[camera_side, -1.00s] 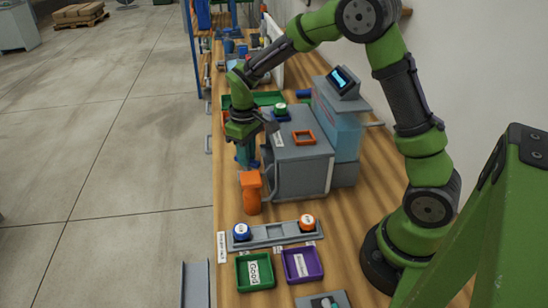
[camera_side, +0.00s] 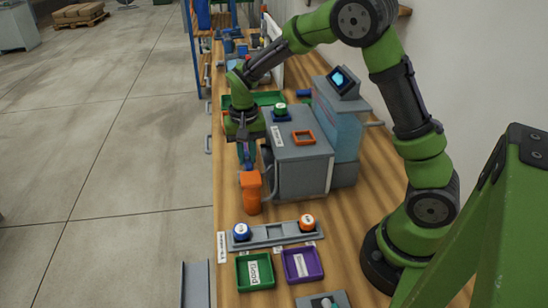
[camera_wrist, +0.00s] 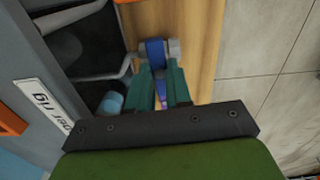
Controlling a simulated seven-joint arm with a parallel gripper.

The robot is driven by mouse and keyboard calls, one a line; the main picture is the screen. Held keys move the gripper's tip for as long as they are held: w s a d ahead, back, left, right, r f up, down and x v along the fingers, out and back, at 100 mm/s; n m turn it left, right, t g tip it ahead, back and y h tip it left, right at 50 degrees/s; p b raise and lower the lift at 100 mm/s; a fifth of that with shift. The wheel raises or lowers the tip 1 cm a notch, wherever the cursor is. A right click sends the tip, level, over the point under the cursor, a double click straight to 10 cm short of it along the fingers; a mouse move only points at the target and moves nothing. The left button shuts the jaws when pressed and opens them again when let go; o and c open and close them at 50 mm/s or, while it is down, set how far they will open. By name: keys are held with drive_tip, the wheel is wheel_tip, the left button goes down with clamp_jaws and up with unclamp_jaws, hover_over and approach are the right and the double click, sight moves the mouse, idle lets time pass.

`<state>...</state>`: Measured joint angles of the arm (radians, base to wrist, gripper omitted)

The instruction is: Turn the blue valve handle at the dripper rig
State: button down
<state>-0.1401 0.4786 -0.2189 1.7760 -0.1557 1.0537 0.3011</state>
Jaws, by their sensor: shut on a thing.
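The blue valve handle (camera_wrist: 155,55) shows in the wrist view between the two teal fingers of my gripper (camera_wrist: 161,88). It is mounted beside a light grey fitting. My gripper is shut on the blue handle. In the side view my gripper (camera_side: 246,155) points down at the left side of the grey dripper rig box (camera_side: 300,165), and the handle is mostly hidden there. The rig's label (camera_wrist: 45,108) is partly readable in the wrist view.
An orange post (camera_side: 251,190) stands just in front of my gripper. A grey tray with a blue knob (camera_side: 241,231) and an orange knob (camera_side: 307,223) lies nearer. A green bin (camera_side: 240,272) and a purple bin (camera_side: 288,265) are at the front. The table's left edge is close.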

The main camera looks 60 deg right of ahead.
sight(247, 159)
drive_tip(key=shift+r+m, duration=0.1)
drive_tip(key=shift+m, duration=0.4)
drive_tip(key=c, duration=1)
unclamp_jaws()
drive_tip(key=shift+c, duration=0.2)
wheel_tip(247, 159, up, 17)
